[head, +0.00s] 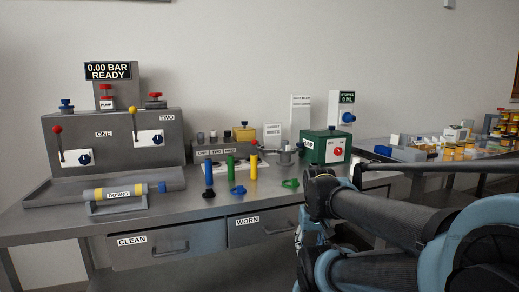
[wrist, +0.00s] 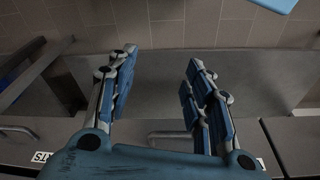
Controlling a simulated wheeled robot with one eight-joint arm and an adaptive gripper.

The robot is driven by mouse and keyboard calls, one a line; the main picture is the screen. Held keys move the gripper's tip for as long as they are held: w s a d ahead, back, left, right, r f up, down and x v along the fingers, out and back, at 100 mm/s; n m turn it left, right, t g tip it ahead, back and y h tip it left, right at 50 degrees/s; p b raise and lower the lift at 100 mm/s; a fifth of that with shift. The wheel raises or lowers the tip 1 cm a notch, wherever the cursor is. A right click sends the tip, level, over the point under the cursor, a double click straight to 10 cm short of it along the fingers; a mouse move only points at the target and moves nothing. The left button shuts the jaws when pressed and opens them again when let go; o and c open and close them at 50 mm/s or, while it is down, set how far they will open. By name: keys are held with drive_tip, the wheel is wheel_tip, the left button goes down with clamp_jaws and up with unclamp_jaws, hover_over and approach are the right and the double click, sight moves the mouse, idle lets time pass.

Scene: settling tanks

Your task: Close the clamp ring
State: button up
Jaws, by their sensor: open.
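I cannot tell for sure which part is the clamp ring. A small grey metal fitting (head: 285,155) with a side arm stands at the back of the bench, left of the green pump box. A green ring-like piece (head: 290,184) and a blue one (head: 238,190) lie on the bench top near the front. My gripper (wrist: 160,92) is open and empty in the wrist view, its two blue-padded fingers wide apart. It is above drawer fronts and tiled floor, with no ring between the fingers. My arm fills the right of the head view, and the gripper is not clear there.
The steel bench (head: 200,212) carries a dosing cylinder (head: 119,193), a grey panel with levers (head: 112,142), upright coloured cylinders and the green pump box (head: 323,147). Drawers marked CLEAN (head: 150,248) and WORN (head: 262,228) are shut. A cluttered side table (head: 395,168) stands right.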

drive_tip(key=shift+s+r, duration=0.4)
drive_tip(key=shift+r, duration=0.05)
drive_tip(key=c, duration=0.9)
drive_tip(key=w+r+n, duration=0.2)
drive_tip(key=w+r, duration=0.1)
drive_tip(key=w+r+n+h, duration=0.1)
drive_tip(key=w+r+n, duration=0.2)
drive_tip(key=w+r, duration=0.1)
drive_tip(key=w+r+n, duration=0.2)
drive_tip(key=w+r, duration=0.1)
drive_tip(key=shift+w+a+r+n+t, duration=0.2)
drive_tip(key=shift+w+r+n+t, duration=0.1)
drive_tip(key=shift+w+r+n, duration=0.1)
clamp_jaws()
drive_tip(key=w+a+r+n+t+h, duration=0.1)
drive_tip(key=w+a+r+n, duration=0.35)
drive_tip(key=w, duration=0.35)
drive_tip(key=w+a+r+n+t, duration=0.1)
drive_tip(key=w+a+r+n, duration=0.4)
drive_tip(key=w, duration=0.3)
drive_tip(key=w+a+r+n+h, duration=0.1)
drive_tip(key=w+a+r+n, duration=0.2)
drive_tip(key=w+r+n, duration=0.4)
drive_tip(key=w+a+r+n+t, duration=0.2)
drive_tip(key=w+a+n, duration=0.4)
drive_tip(key=w+a, duration=0.4)
drive_tip(key=shift+w+a+r+h, duration=0.3)
drive_tip(key=shift+w+a+r, duration=0.1)
drive_tip(key=shift+a, duration=0.2)
